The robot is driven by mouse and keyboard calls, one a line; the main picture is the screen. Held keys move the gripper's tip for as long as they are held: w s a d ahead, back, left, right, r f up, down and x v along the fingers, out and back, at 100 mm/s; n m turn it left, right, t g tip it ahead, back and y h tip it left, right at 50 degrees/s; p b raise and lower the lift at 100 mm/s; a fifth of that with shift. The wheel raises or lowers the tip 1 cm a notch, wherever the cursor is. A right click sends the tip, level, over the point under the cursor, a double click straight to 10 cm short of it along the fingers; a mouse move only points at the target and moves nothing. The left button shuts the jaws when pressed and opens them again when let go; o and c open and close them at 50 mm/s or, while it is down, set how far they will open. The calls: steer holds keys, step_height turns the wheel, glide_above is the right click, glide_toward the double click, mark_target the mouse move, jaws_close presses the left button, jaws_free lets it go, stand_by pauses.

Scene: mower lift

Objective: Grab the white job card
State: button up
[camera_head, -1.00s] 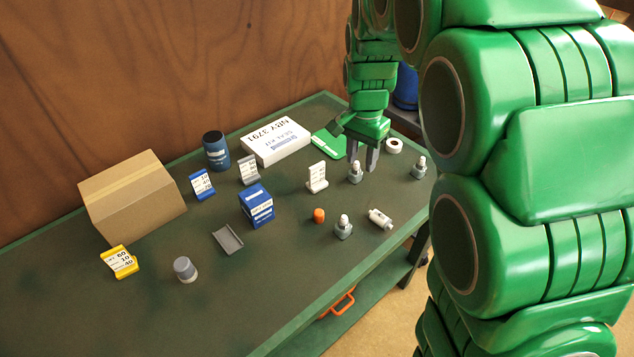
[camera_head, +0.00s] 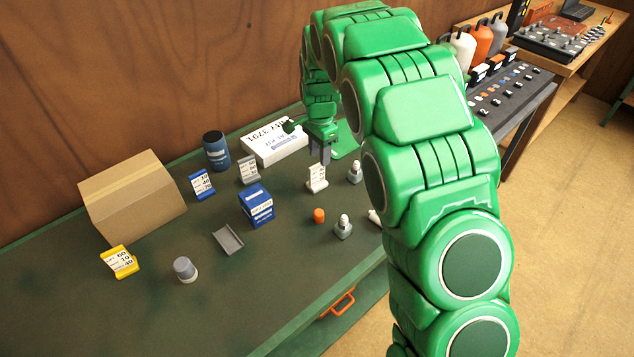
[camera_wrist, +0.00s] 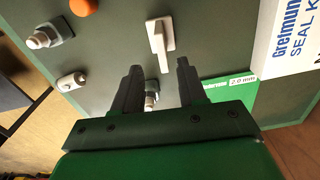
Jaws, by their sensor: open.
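The white job card (camera_head: 316,178) stands upright in a small white stand on the green bench, right of the blue box. In the wrist view the card (camera_wrist: 161,38) shows from above as a thin white shape. It lies just beyond the gap between my fingertips. My gripper (camera_head: 320,152) is open and empty, pointing down, right above and behind the card in the head view. In the wrist view both dark fingers of my gripper (camera_wrist: 159,66) are apart, with a small fitting visible between them farther down.
A white seal kit box (camera_head: 272,150) lies behind. A grey card (camera_head: 248,170), blue card (camera_head: 202,184) and yellow card (camera_head: 120,262) stand left. The blue box (camera_head: 257,205), orange cap (camera_head: 319,215) and fittings (camera_head: 343,228) are close by.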

mark_target(317, 164)
steer(key=shift+s+a+f, duration=0.1)
steer(key=shift+a+f, duration=0.1)
steer(key=shift+f, duration=1.75)
steer(key=shift+a+f, duration=0.15)
steer(key=shift+f, duration=1.8)
steer(key=shift+c, duration=0.3)
jaws_close()
